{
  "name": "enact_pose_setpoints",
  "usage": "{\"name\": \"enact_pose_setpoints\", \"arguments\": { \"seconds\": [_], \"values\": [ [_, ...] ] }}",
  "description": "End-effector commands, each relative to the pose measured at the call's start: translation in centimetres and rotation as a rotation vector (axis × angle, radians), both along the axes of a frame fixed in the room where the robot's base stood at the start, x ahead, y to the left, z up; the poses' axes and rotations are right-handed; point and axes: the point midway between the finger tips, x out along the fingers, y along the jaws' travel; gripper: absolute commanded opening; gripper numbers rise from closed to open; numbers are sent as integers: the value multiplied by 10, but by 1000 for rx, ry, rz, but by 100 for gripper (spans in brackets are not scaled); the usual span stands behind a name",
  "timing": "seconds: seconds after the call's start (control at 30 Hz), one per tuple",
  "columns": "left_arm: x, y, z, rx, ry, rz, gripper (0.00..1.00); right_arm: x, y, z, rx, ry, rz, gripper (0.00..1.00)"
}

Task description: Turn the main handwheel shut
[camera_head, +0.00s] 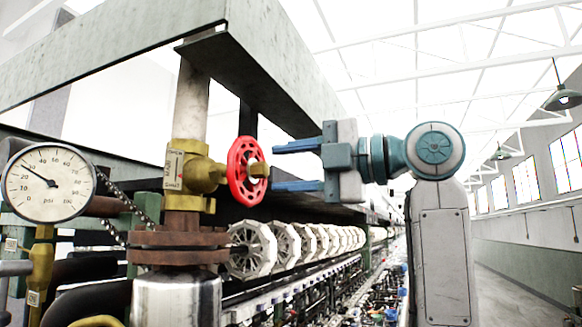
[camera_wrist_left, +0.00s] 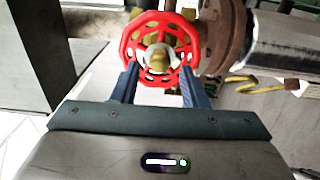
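The main handwheel (camera_head: 236,178) is red with a spoked face and a brass hub, mounted upright on the side of a brass valve (camera_head: 188,172). It also shows at the top of the left wrist view (camera_wrist_left: 130,42). My left gripper (camera_head: 275,168) is open and empty, its two blue fingers pointing at the wheel's face. In the left wrist view the fingers (camera_wrist_left: 159,70) overlap the wheel's near rim, one on each side of the hub's line. In the head view the tips appear just short of the rim; contact cannot be told. My right gripper is in neither view.
A round psi gauge (camera_head: 48,180) reads roughly 20 to 30 at the left. A rusty flange (camera_head: 178,247) and steel pipe sit below the valve. A row of white reels (camera_head: 253,249) runs behind, under a grey overhead beam (camera_head: 110,50). An aisle lies at right.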

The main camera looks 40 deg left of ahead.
Motion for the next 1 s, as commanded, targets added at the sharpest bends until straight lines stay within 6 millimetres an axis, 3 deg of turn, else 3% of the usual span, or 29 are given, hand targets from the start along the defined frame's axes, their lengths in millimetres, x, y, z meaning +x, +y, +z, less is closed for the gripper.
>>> {"name": "enact_pose_setpoints", "arguments": {
  "seconds": [0.63, 1.0],
  "values": [
    [0, 0, 0, 207, -651, -1, 40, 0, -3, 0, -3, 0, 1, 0],
    [-3, 8, 0, 233, -735, 2, 40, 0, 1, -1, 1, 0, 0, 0]
  ]
}}
